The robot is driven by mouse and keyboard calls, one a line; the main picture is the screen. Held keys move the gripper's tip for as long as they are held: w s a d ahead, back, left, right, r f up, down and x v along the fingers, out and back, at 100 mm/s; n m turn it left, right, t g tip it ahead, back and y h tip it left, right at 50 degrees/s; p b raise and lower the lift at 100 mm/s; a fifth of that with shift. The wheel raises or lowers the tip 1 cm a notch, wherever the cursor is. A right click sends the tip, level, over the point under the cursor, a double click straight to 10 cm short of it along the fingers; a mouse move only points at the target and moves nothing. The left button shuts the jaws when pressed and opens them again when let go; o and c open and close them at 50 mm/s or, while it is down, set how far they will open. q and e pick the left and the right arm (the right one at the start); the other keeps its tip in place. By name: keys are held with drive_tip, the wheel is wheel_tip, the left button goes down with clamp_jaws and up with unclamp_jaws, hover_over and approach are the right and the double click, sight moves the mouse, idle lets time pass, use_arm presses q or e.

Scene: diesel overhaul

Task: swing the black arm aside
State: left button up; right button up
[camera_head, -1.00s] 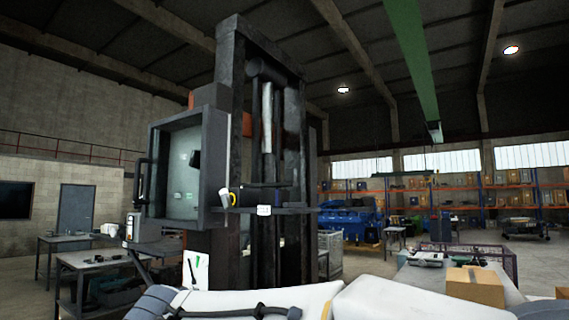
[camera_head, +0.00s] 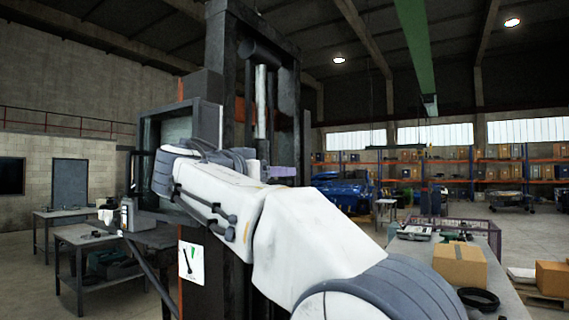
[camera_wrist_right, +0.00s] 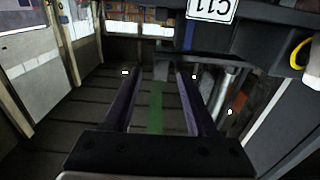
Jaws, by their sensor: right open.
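The black arm (camera_wrist_right: 262,38) crosses the top right of the right wrist view, which is turned upside down. It carries a white tag (camera_wrist_right: 210,8) marked C11. A yellow ring (camera_wrist_right: 300,52) shows at its right. My right gripper (camera_wrist_right: 158,75) is open, with its two fingers apart and nothing between them. The black arm is close to the fingers in that view, but I cannot tell whether they touch. In the head view my white right arm hides most of the black arm, and a small part of the gripper (camera_head: 283,172) shows in front of the machine frame. My left gripper is out of view.
The tall dark machine frame (camera_head: 216,75) stands in the middle, with a grey cabinet (camera_head: 208,120) on its left side. Workbenches (camera_head: 95,234) stand at the left. A cardboard box (camera_head: 460,265) sits on a table at the right.

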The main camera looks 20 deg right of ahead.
sight(285, 180)
drive_tip(key=x, duration=0.1)
drive_tip(key=p+x, duration=0.1)
drive_tip(key=shift+w+d+r, duration=0.2)
drive_tip(key=shift+w+d, duration=0.05)
drive_tip(key=shift+d, duration=0.05)
drive_tip(key=shift+w+d+f+p, duration=0.2)
drive_tip(key=shift+w+d+p, duration=0.1)
drive_tip(key=shift+w+d, duration=0.2)
clamp_jaws()
drive_tip(key=shift+s, duration=0.1)
idle(0.8)
